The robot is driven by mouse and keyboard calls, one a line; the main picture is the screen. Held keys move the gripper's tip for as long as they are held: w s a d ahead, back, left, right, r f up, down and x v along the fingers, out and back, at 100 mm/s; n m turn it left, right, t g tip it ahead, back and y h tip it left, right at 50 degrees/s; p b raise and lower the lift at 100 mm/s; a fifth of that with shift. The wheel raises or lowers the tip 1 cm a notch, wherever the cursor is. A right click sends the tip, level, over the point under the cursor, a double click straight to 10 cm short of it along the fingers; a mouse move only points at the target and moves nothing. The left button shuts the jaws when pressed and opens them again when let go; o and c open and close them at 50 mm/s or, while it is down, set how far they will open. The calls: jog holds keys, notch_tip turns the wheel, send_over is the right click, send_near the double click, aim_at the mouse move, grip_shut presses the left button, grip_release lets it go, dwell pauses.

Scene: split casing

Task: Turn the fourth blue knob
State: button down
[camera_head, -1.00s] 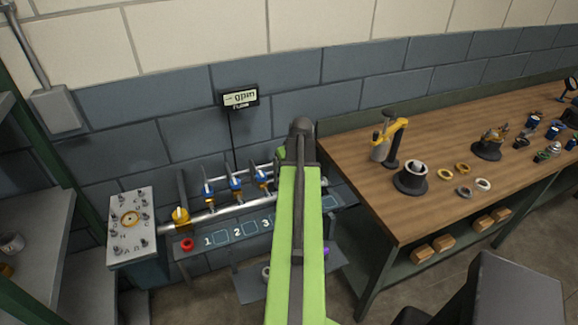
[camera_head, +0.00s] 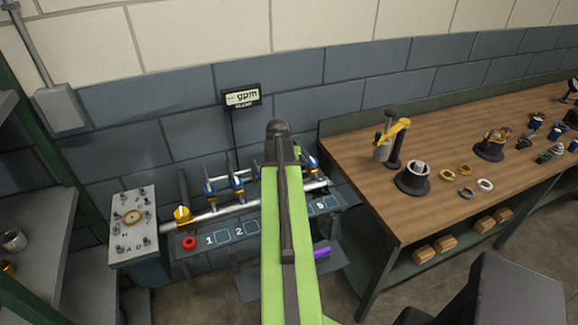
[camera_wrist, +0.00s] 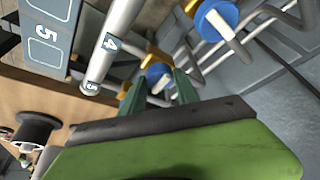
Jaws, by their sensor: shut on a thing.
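Blue knobs with white bars stand in a row on a pipe rack. In the head view the first (camera_head: 210,189) and second (camera_head: 237,184) show at left, and another (camera_head: 312,163) at the right end; my arm hides those between. In the wrist view my gripper (camera_wrist: 160,92) has its two green fingers on either side of a blue knob (camera_wrist: 158,74), shut on it. This knob is near the pipe labels 4 and 5 and looks like the fourth, partly hidden by the fingers. A neighbouring blue knob (camera_wrist: 214,20) is at upper right, apart from the fingers.
A control box (camera_head: 133,228) stands further left. A display (camera_head: 242,96) is above. A wooden workbench (camera_head: 350,150) is at right.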

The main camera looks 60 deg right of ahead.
jog(key=shift+s+d+m, duration=0.1)
jog(key=shift+m, duration=0.4)
jog(key=c, duration=0.9)
grip_release()
jog(key=p+v, duration=1)
jog(key=v, duration=0.1)
jog(key=p+v, duration=0.6)
jog(key=shift+w+r, duration=0.15)
jog(key=shift+w, duration=0.2)
